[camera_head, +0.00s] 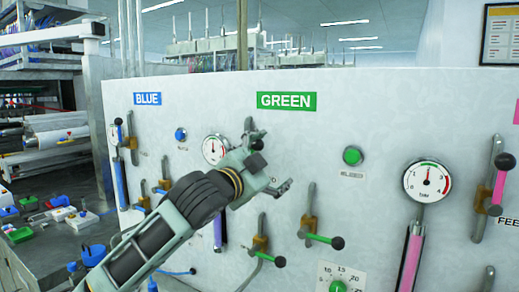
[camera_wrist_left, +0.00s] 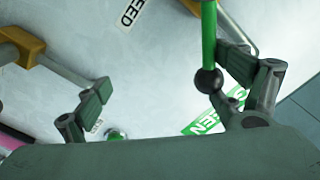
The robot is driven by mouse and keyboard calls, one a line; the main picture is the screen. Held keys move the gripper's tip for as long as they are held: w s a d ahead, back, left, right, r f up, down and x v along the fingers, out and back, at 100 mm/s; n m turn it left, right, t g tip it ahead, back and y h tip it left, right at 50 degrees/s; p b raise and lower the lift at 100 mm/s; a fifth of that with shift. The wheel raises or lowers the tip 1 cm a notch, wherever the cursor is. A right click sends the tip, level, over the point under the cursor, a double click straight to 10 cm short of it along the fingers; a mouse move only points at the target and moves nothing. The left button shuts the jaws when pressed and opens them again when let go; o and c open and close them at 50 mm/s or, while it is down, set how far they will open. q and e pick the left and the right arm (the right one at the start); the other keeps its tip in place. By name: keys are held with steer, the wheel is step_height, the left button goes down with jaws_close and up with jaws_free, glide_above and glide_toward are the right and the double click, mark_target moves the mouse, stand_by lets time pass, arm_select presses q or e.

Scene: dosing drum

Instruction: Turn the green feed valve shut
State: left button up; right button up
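The green feed valve's lever shows in the left wrist view as a green bar (camera_wrist_left: 208,35) ending in a black ball knob (camera_wrist_left: 208,80). In the head view its black knob (camera_head: 257,145) shows beside my upper finger, and my gripper and arm hide most of the valve. My left gripper (camera_head: 271,163) is open in front of the panel below the GREEN sign (camera_head: 286,101). In the left wrist view the lever lies between the spread fingers of the gripper (camera_wrist_left: 168,75), close to the right finger; I cannot tell whether they touch.
Two lower valves with green levers (camera_head: 322,240) (camera_head: 268,257) stick out below my gripper. A green button (camera_head: 352,156) and a pressure gauge (camera_head: 427,181) sit to the right. A pink-levered valve (camera_head: 499,183) is at the far right. The white panel (camera_head: 380,110) is close ahead.

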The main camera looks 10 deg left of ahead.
arm_select(q)
step_height(320, 180, down, 3)
steer(key=shift+w+a+r+b, duration=0.1)
steer(key=shift+b, duration=0.3)
steer(key=shift+d+f+b, duration=0.25)
steer(key=shift+f+b, duration=0.2)
steer(key=shift+f, duration=0.55)
steer(key=shift+a+r+p, duration=0.6)
steer(key=shift+r+p, duration=0.05)
steer(key=shift+p, duration=0.05)
steer(key=shift+w, duration=0.1)
